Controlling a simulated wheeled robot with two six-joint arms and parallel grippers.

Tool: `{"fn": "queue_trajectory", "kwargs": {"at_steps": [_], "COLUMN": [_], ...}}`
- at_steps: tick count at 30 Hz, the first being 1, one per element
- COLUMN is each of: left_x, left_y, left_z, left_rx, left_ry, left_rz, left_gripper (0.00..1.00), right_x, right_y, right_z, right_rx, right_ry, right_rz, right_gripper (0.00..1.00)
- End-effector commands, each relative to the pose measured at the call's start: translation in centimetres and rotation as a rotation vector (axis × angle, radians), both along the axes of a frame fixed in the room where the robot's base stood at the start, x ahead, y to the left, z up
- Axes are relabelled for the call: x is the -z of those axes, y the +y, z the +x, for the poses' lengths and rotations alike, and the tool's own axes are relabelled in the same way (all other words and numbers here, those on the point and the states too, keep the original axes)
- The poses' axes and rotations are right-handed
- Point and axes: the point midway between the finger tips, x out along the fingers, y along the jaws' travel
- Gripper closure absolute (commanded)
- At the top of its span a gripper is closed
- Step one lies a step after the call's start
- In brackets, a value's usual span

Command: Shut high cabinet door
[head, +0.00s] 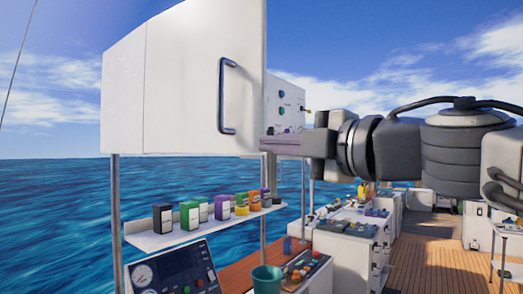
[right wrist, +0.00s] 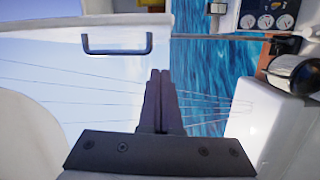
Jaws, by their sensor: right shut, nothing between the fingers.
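The high white cabinet (head: 122,95) stands on thin posts at the upper left of the head view. Its white door (head: 180,80), with a dark bar handle (head: 228,95) near its right edge, appears swung partly out toward me. My right gripper (head: 268,145) is shut and empty, at the door's lower right edge, pointing left. Whether it touches the door is unclear. In the right wrist view the closed fingers (right wrist: 160,75) point up the picture, with the handle (right wrist: 117,45) to their upper left. My left gripper is out of view.
A shelf (head: 205,227) with several small coloured boxes hangs below the cabinet. A gauge panel (head: 172,275) and a green bucket (head: 267,278) sit lower. A knobbed panel (head: 285,103) shows right of the door. Open deck lies at right.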

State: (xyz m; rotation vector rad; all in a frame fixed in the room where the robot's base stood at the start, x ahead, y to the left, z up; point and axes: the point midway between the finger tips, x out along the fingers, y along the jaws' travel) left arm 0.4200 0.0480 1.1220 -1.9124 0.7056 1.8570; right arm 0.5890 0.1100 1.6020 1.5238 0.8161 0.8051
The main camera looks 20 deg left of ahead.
Motion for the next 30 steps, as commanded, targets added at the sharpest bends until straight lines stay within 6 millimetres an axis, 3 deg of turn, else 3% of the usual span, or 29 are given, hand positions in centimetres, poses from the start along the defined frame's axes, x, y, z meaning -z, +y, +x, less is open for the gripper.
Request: {"fn": "queue_trajectory", "kwargs": {"at_steps": [8, 17, 27, 30], "left_x": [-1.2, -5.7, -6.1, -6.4], "left_y": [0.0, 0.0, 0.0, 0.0], "left_z": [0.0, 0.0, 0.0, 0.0], "left_rx": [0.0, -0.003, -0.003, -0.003], "left_ry": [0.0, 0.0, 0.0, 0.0], "left_rz": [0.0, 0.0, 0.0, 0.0], "left_gripper": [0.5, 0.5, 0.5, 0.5], "right_x": [-0.7, -1.0, -0.2, -0.3], "right_y": [0.6, 2.5, 9.0, 8.6], "right_z": [-0.9, 0.1, 3.7, 5.5], "right_rx": [-0.047, -0.045, -0.044, -0.035], "right_ry": [-0.06, -0.053, -0.056, -0.057], "right_rz": [-0.087, -0.087, -0.087, -0.087], "right_gripper": [1.0, 1.0, 1.0, 1.0]}}
